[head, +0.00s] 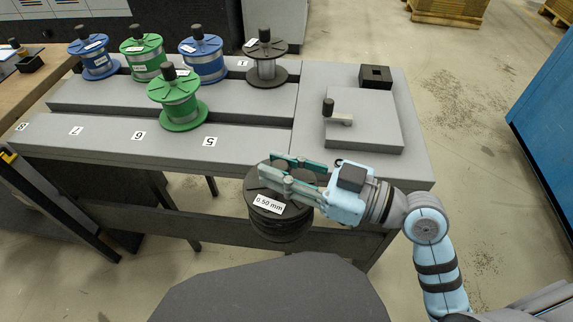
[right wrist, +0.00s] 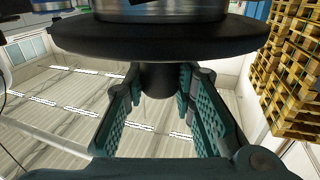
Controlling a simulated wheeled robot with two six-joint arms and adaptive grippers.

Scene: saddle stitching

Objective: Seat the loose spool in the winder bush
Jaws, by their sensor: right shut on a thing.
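My right gripper (head: 267,165) is shut on the top knob of a dark spool (head: 280,229) labelled 0.50 mm. The spool hangs upright in front of the bench's front edge, clear of the bench top. In the right wrist view the spool's black flange (right wrist: 160,37) fills the top, and its dark stem (right wrist: 157,80) is between the fingers. A grey winder-like block (head: 362,125) with a black-knobbed crank (head: 329,106) stands on the bench's right part. Behind it is a small black block (head: 376,76) with a square opening; I cannot tell which part is the bush. My left gripper is out of view.
Several spools stand on the grey bench: blue (head: 95,58), green (head: 143,57), another blue (head: 202,59), dark (head: 266,61), and a green one (head: 174,103) further forward. Numbered labels run along the front strip. Bare bench top lies left of the winder block.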

